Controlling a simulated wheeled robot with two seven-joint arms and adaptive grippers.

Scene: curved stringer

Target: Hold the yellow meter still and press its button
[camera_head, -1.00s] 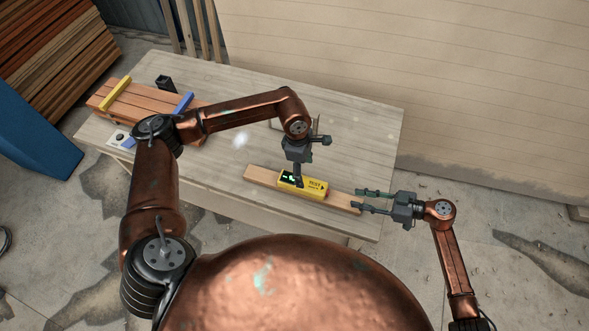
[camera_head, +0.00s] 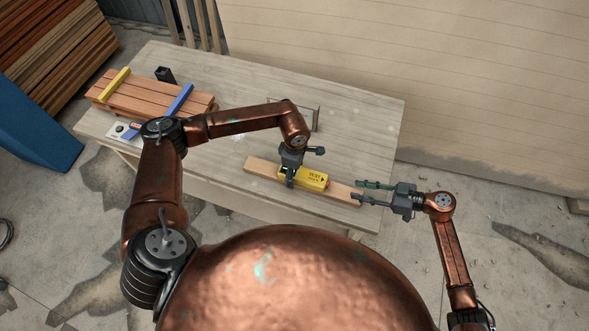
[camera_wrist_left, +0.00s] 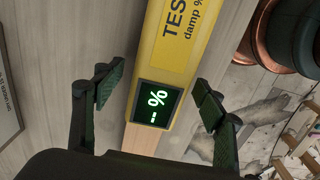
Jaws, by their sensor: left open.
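The yellow meter (camera_head: 316,179) lies on a wooden board, marked "TEST", with a small red part at its right end. In the left wrist view the meter (camera_wrist_left: 178,45) shows a dark screen (camera_wrist_left: 157,105) with a green "-- %" reading. My left gripper (camera_head: 288,182) is over the meter's screen end, pointing down. In its wrist view the open fingers (camera_wrist_left: 158,88) are on either side of the screen end, with gaps to both sides.
The wooden board (camera_head: 262,168) lies along the front of the table (camera_head: 365,125). The table's right side is largely clear.

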